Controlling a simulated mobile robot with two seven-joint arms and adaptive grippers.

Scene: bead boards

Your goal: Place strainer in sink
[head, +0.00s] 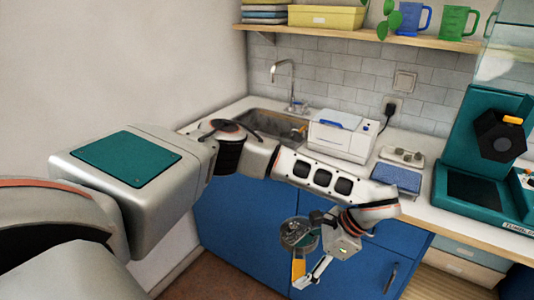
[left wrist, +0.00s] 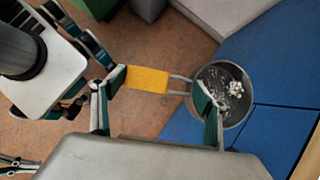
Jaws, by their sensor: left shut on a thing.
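The strainer, a round metal bowl with a yellow handle (head: 299,271), hangs in front of the blue cabinet doors, below counter height. In the left wrist view its yellow handle (left wrist: 147,80) lies across between my fingers, and its bowl (left wrist: 236,84) is to the right with small shiny grey-white bits in or on it. My left gripper (head: 318,262) is shut on the strainer; its fingers also show in the left wrist view (left wrist: 157,92). The sink (head: 264,117) is set in the counter at the back left, partly hidden by my arm. My right gripper is not in view.
A silver faucet (head: 290,85) rises behind the sink. A white box-shaped appliance (head: 338,138) stands right of it, with a blue item (head: 397,177) farther right. A teal machine (head: 470,180) stands at the right. A shelf (head: 370,33) with mugs hangs above.

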